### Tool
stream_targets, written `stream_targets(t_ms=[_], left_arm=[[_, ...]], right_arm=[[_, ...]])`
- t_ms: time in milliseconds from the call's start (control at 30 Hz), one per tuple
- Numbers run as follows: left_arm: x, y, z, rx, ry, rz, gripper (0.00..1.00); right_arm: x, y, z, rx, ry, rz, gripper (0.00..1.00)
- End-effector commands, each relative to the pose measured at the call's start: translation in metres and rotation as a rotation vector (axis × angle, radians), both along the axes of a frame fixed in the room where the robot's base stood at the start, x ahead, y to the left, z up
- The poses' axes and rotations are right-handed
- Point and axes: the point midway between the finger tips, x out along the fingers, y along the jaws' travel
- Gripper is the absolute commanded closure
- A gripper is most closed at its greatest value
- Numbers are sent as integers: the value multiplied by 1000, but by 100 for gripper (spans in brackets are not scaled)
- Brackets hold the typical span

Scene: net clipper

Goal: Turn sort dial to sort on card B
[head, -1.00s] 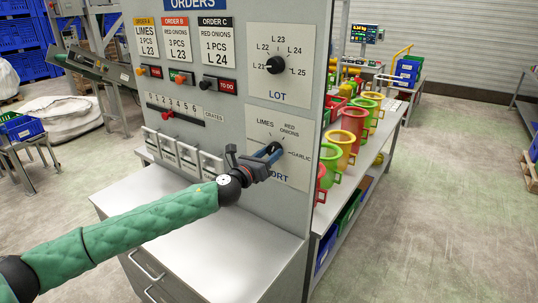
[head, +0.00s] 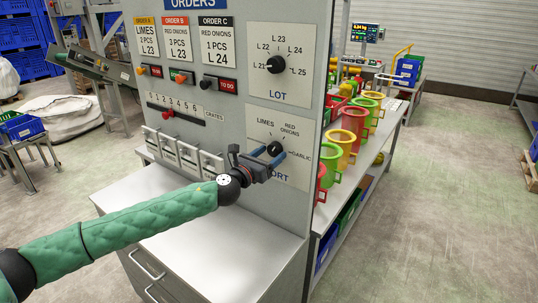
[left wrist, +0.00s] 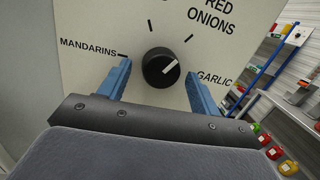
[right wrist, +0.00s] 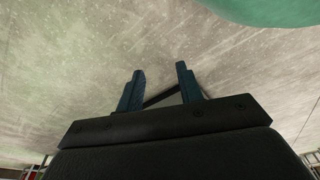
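The sort dial (head: 274,148) is a black round knob on a white plate on the grey panel. In the left wrist view the dial (left wrist: 162,67) has a white pointer aimed up and right, towards the RED ONIONS tick. Its label MANDARINS is at left and GARLIC at right. My left gripper (left wrist: 158,70) is open, with a blue finger on each side of the dial and visible gaps. Card B (head: 175,43) reads RED ONIONS, L 23. My right gripper (right wrist: 160,69) is open and empty above the floor.
The lot dial (head: 276,64) is above the sort plate. Order buttons and the crates slider (head: 168,114) are at left, with several pale levers (head: 180,150) below. A steel cabinet top (head: 215,235) juts out below.

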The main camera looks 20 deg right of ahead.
Motion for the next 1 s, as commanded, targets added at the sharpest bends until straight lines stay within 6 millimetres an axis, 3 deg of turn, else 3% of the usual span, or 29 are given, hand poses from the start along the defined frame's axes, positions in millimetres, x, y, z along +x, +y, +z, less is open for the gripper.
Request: stream_targets(t_ms=[233,400,500,800,1000], left_arm=[[0,0,2,-1,-2,1,37],[-4,8,-1,-1,-2,1,37],[-10,17,-3,-1,-2,0,37],[-32,50,-8,-1,-2,1,37],[-41,62,-8,-1,-2,0,37]], right_arm=[[-15,0,-3,0,14,0,64],[-14,0,-5,-1,22,-1,64],[8,8,13,7,9,-3,64],[18,19,43,15,33,-10,64],[20,22,57,19,43,-13,64]])
